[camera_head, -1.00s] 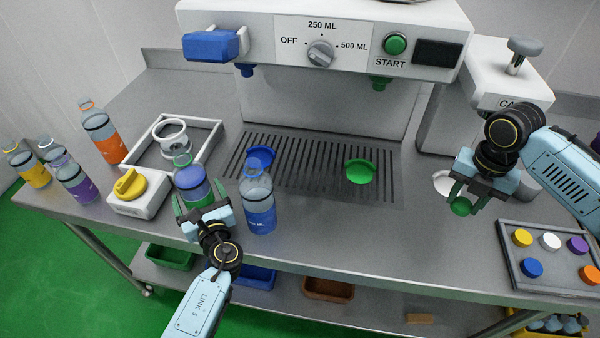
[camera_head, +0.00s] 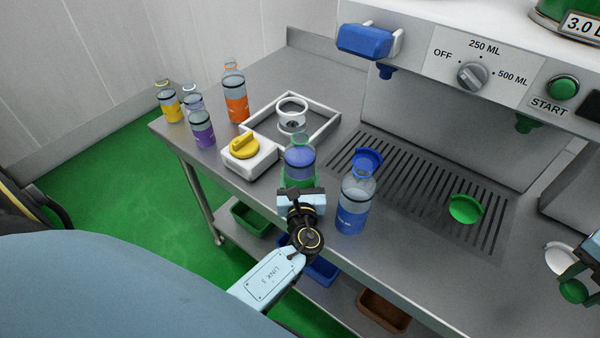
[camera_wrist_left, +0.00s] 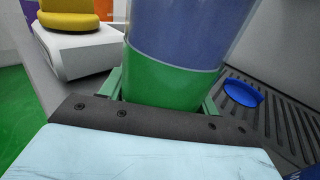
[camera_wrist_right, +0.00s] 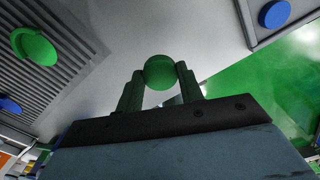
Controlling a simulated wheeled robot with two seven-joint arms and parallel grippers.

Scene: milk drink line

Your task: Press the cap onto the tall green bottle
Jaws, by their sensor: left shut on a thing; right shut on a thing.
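The tall green bottle (camera_head: 299,165) stands upright near the table's front edge, with a bluish-purple upper part, a green lower part and an open neck. My left gripper (camera_head: 301,190) is shut on its lower part; the left wrist view shows the green fingers (camera_wrist_left: 163,95) on both sides of it. A green cap (camera_wrist_right: 159,72) is between the fingertips of my right gripper (camera_wrist_right: 160,80), which is shut on it. In the head view this cap (camera_head: 573,291) shows at the right edge, well away from the bottle; most of the right gripper is cut off.
A blue bottle (camera_head: 353,205) stands close right of the green one. A yellow-knobbed white device (camera_head: 247,158) is to its left. The filling machine (camera_head: 440,60) and drain grate (camera_head: 410,185) lie behind. Purple (camera_head: 202,130), yellow and orange bottles stand far left.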

